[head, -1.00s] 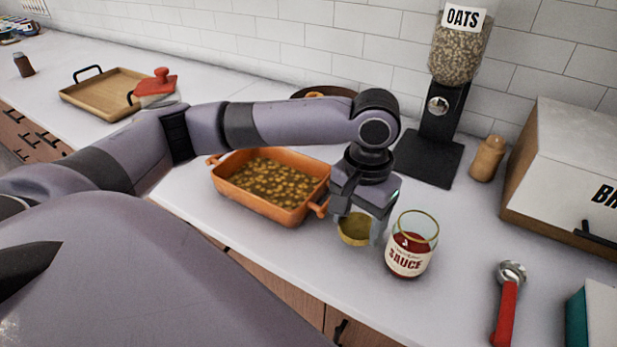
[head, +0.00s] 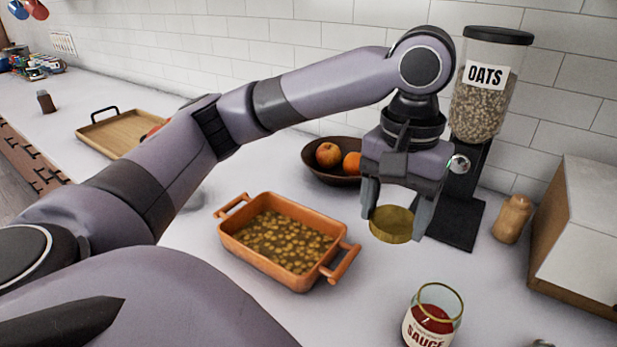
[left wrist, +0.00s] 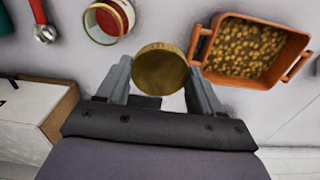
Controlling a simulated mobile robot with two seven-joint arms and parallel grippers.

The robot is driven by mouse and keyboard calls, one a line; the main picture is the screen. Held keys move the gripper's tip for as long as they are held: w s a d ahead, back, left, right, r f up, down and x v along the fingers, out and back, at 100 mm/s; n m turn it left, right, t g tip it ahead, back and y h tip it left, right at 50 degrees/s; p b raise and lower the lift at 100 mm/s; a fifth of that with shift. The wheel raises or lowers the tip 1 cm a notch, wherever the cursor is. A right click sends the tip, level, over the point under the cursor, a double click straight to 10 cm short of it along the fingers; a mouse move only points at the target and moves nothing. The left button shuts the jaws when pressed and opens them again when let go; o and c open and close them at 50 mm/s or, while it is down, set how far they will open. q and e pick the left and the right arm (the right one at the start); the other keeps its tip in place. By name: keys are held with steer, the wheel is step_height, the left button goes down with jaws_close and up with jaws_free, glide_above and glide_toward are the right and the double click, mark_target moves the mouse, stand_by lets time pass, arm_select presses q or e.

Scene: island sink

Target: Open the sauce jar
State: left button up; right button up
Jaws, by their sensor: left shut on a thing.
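The sauce jar (head: 432,322) stands upright and open on the counter at the bottom right of the head view, with red sauce inside and its lower part cut off by the frame. It also shows in the left wrist view (left wrist: 107,20) at the top. My left gripper (head: 396,216) is shut on the round gold lid (head: 391,226) and holds it in the air, up and left of the jar. The lid also shows between the fingers in the left wrist view (left wrist: 160,70). My right gripper is not in view.
An orange baking dish (head: 330,272) of food sits left of the jar. A fruit bowl (head: 318,172), oats dispenser (head: 482,100), wooden shaker (head: 513,220) and white-fronted box (head: 585,225) stand behind. A wooden tray (head: 115,135) lies far left. Counter around the jar is clear.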

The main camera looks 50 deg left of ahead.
arm_select(q)
steer(key=shift+s+r, duration=0.25)
steer(key=shift+r, duration=0.3)
steer(key=shift+s+r, duration=0.2)
steer(key=shift+r, duration=0.3)
steer(key=shift+f, duration=0.15)
steer(key=b, duration=0.3)
glide_above(370, 307)
step_height(370, 307, down, 14)
steer(key=shift+f, duration=2.7)
steer(key=o, duration=0.9)
steer(key=shift+f, duration=0.1)
